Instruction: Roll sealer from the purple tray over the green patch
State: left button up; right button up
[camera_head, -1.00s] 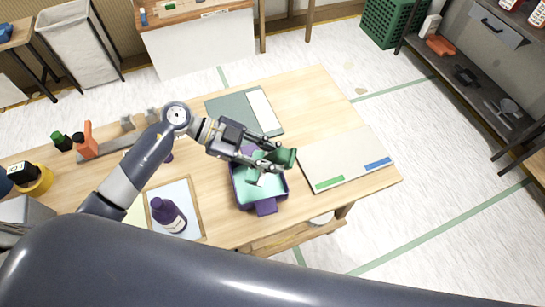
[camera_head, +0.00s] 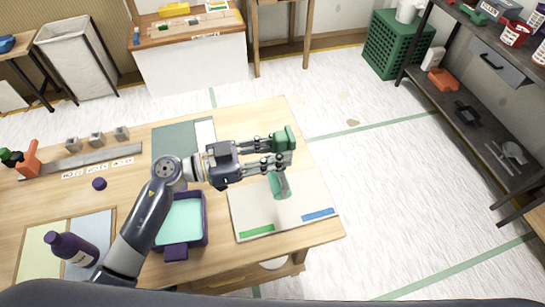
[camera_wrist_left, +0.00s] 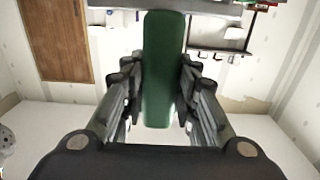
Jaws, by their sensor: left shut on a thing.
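My left gripper (camera_head: 272,163) is shut on a roller with a dark green handle (camera_head: 283,140). The roller's lower end (camera_head: 279,185) hangs down, pale green, over the white board (camera_head: 240,206). I cannot tell whether it touches the board. The green patch (camera_head: 257,231) is a strip at the board's near left edge, below and left of the roller. The purple tray (camera_head: 205,222) holds pale green sealer (camera_head: 180,219) and stands left of the board. In the left wrist view the green handle (camera_wrist_left: 161,70) stands between the fingers. My right gripper is not seen.
A blue strip (camera_head: 318,214) lies at the board's near right. A grey-green sheet (camera_head: 174,139) lies behind the gripper. A dark shelf (camera_head: 490,150) stands at the right, across open floor.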

pick_arm(q)
jog(key=shift+w, duration=0.1)
jog(key=shift+a+r, duration=0.1)
jog(key=shift+a, duration=0.15)
jog(key=shift+p, duration=0.35)
notch_tip(320, 180, down, 5)
jog(key=shift+f+b, duration=0.1)
jog(key=shift+b, duration=0.85)
jog(key=shift+f, duration=0.65)
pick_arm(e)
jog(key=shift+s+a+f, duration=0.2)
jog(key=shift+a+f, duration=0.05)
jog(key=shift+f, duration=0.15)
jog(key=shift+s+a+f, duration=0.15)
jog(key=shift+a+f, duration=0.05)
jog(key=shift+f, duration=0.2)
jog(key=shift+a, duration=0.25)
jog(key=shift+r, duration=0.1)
